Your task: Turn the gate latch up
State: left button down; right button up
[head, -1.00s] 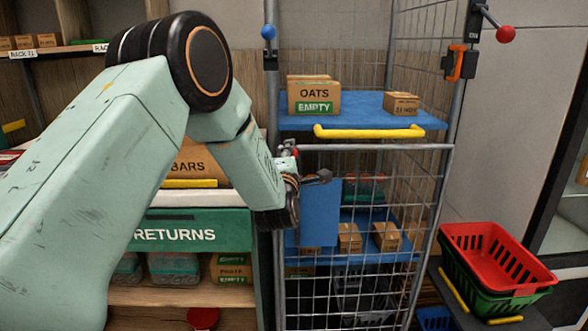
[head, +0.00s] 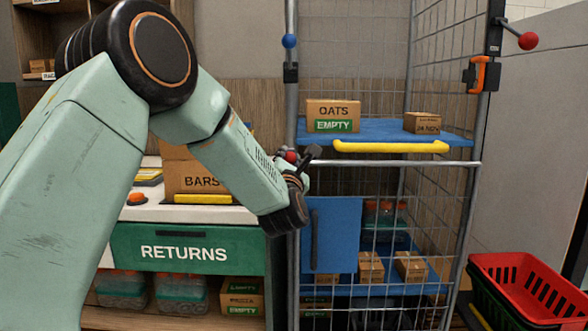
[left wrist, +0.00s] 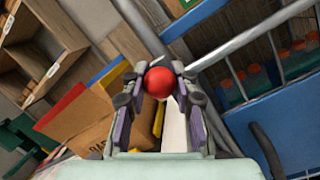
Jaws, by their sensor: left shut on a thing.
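A wire roll cage (head: 300,245) stands right of centre in the head view. Its lower mesh gate has a top rail (head: 400,163) and a blue panel (head: 335,230). My left gripper (head: 297,163) is at the gate's upper left corner, by the left post. In the left wrist view, my left gripper (left wrist: 160,88) is shut on a red ball knob (left wrist: 158,82), which shows between its fingertips. The latch behind the knob is mostly hidden by the fingers. My right gripper is not in view.
A blue shelf (head: 380,130) above the gate holds an oats box (head: 333,115) and a smaller carton (head: 422,123). A blue knob (head: 289,41) is on the left post. A returns counter (head: 185,248) stands left and red baskets (head: 525,285) lower right.

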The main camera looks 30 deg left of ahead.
pick_arm(q)
jog(key=shift+s+a+f+n, duration=0.1)
jog(key=shift+s+f+n, duration=0.05)
jog(key=shift+f+n, duration=0.15)
jog(key=c, duration=1.5)
grip_release()
jog(key=o, duration=0.3)
jog(key=shift+s+r, duration=0.1)
jog(key=shift+r, duration=0.05)
jog(key=shift+o, duration=0.9)
jog(key=shift+r, duration=0.1)
jog(key=v, duration=1.2)
